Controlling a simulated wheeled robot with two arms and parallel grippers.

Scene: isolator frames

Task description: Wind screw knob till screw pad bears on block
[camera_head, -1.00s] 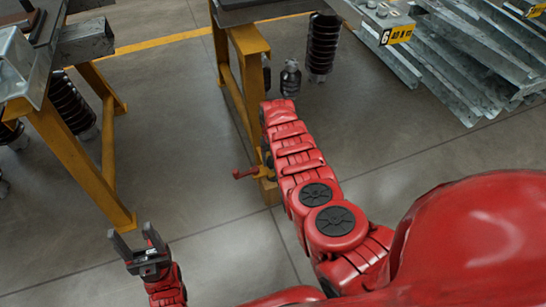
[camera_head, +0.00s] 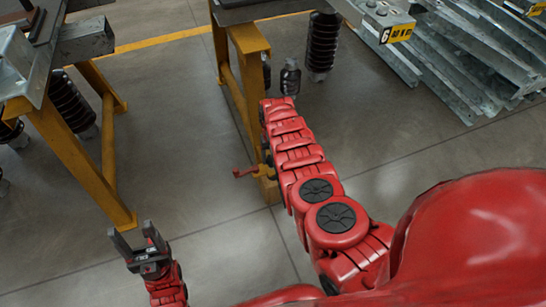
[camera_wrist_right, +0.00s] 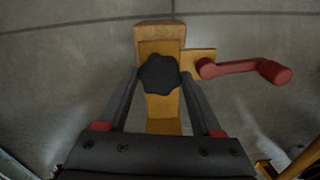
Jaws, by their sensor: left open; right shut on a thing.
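The screw knob (camera_wrist_right: 160,74) is black and lobed; in the right wrist view it sits between the two dark fingers of my right gripper (camera_wrist_right: 160,80), which is shut on it. Behind the knob is a yellow-tan block (camera_wrist_right: 160,33), partly covered by the knob. The screw pad is hidden, so I cannot tell whether it touches the block. My left gripper (camera_head: 138,240) is open and empty at the lower left.
A red crank handle (camera_wrist_right: 245,69) sticks out right of the knob; it also shows in the head view (camera_head: 245,172). Yellow trestle legs (camera_head: 85,150) stand at left. Dark ribbed insulators (camera_head: 322,45) and grey steel beams (camera_head: 455,70) lie beyond.

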